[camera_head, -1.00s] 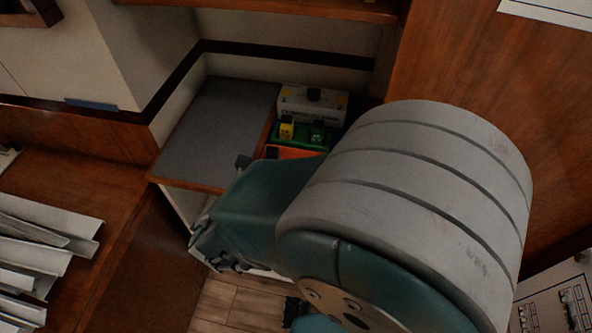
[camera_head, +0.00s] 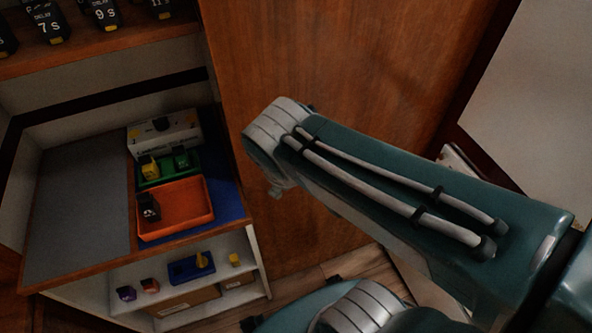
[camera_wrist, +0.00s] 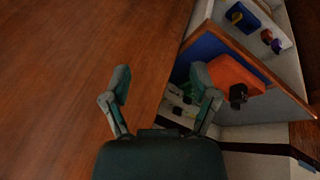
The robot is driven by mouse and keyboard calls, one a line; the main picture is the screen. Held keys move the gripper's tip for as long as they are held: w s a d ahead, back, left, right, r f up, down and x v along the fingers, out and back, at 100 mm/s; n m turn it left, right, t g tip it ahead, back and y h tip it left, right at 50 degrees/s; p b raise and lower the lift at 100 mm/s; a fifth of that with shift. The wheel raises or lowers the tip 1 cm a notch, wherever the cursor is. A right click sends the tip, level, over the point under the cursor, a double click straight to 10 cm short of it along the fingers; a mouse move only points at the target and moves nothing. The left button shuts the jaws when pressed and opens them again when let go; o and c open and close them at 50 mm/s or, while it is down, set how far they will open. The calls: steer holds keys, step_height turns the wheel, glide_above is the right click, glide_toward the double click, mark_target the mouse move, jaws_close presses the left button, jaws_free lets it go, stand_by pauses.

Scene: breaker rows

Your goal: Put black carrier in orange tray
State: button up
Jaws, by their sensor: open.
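The orange tray (camera_head: 190,211) sits on the shelf surface at the left of the head view and also shows in the wrist view (camera_wrist: 233,71). The black carrier (camera_head: 148,208) stands at the tray's left end, overlapping its rim in the picture; I cannot tell whether its base is fully inside. It also shows in the wrist view (camera_wrist: 238,94). My gripper (camera_wrist: 161,82) is open and empty, apart from the tray, in front of a wooden panel. In the head view its fingers are hidden behind my arm.
A green tray (camera_head: 188,165) with a yellow and a green piece lies behind the orange tray, before a white box (camera_head: 165,132). A grey mat (camera_head: 80,210) is clear at left. A lower shelf holds a blue tray (camera_head: 190,268) and small pieces. A wooden panel (camera_head: 320,80) stands right.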

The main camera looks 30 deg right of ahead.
steer(key=shift+s+d+r+m+t+y, duration=0.15)
steer(key=shift+s+r+m+t+y, duration=0.35)
steer(key=shift+m, duration=0.85)
steer(key=shift+s+d+r+m+t+y, duration=0.1)
steer(key=shift+s+r+m+t+y, duration=0.1)
steer(key=shift+s+r+m+y, duration=0.75)
steer(key=shift+w+m+h, duration=0.2)
steer(key=shift+m+h, duration=0.15)
steer(key=shift+m, duration=0.05)
